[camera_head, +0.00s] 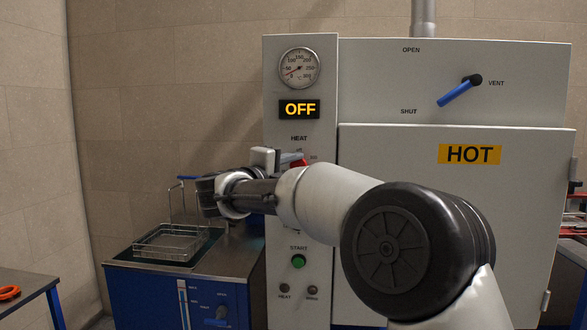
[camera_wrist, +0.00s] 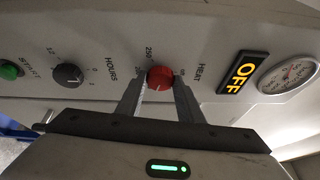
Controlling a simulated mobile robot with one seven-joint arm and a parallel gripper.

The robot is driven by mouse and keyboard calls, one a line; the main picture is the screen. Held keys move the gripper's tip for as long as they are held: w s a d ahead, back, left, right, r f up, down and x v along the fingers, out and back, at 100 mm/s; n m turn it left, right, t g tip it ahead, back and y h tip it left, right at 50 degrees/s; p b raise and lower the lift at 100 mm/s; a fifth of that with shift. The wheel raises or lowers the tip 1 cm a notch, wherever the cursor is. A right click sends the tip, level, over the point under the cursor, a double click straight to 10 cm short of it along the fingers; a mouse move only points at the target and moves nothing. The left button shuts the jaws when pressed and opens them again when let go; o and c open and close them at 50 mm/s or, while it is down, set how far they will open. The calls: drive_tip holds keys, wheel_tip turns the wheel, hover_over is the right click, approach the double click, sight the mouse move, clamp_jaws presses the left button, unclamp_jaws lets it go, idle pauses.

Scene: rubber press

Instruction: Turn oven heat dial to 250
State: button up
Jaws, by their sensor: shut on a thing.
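The red HEAT dial (camera_wrist: 160,76) sits on the oven's control panel (camera_wrist: 100,40) in the wrist view, with a "250" mark beside it. My gripper (camera_wrist: 160,84) is shut on this dial, one finger on each side. A short pale pointer line shows on the dial's face, but I cannot tell exactly which mark it is at. In the head view only a bit of the red dial (camera_head: 299,162) shows beside my gripper, below the HEAT label. The orange display (camera_head: 299,109) reads OFF. The round gauge (camera_head: 299,68) above has its needle near the low end.
The HOURS knob (camera_wrist: 68,75) and green START button (camera_head: 298,262) are on the same panel. The oven door (camera_head: 450,220) carries a HOT sign; a blue vent lever (camera_head: 457,94) is above it. A wire basket (camera_head: 170,242) stands on the blue cabinet at left.

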drive_tip(key=m, duration=0.1)
drive_tip(key=m+g+p, duration=0.1)
drive_tip(key=m, duration=0.1)
drive_tip(key=shift+r+y, duration=0.3)
drive_tip(key=shift+r, duration=0.05)
drive_tip(key=m+g+y+p, duration=0.1)
drive_tip(key=m, duration=0.2)
drive_tip(key=shift+d+r, duration=0.1)
drive_tip(key=shift+r, duration=0.05)
drive_tip(key=m+y, duration=0.1)
drive_tip(key=m, duration=0.2)
drive_tip(key=shift+d+r+g+y+p, duration=0.1)
drive_tip(key=shift+d+g+y+p, duration=0.05)
drive_tip(key=shift+g+y+p, duration=0.2)
drive_tip(key=shift+d+m+y+p, duration=0.15)
drive_tip(key=shift+m+y+p, duration=0.15)
drive_tip(key=shift+m+y, duration=0.8)
drive_tip(key=m+y, duration=0.3)
drive_tip(key=m, duration=0.1)
drive_tip(key=shift+d, duration=0.25)
drive_tip(key=m+y, duration=0.1)
drive_tip(key=m, duration=0.1)
drive_tip(key=m+y, duration=0.1)
drive_tip(key=m, duration=0.1)
drive_tip(key=shift+d+y, duration=0.15)
drive_tip(key=shift+y, duration=0.1)
